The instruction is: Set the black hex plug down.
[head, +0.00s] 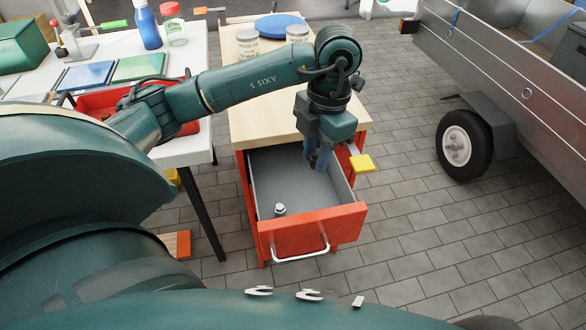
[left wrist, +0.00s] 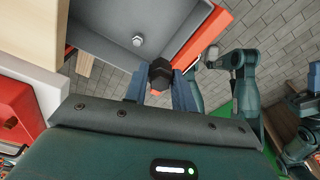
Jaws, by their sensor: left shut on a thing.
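My left gripper (head: 318,160) hangs over the back right part of the open drawer (head: 312,230), fingers pointing down. In the left wrist view the black hex plug (left wrist: 160,74) sits between the two blue-grey fingertips of my left gripper (left wrist: 159,88), which is shut on it. The plug appears held above the drawer, not resting on anything that I can see. In the head view I cannot make the plug out.
A small silver bolt-like piece (head: 280,209) stands on the grey drawer floor; it also shows in the left wrist view (left wrist: 138,40). Most of the drawer floor is bare. The wooden cabinet top (head: 262,112) holds jars and a blue disc (head: 280,25). A yellow block (head: 361,162) is at the cabinet's right.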

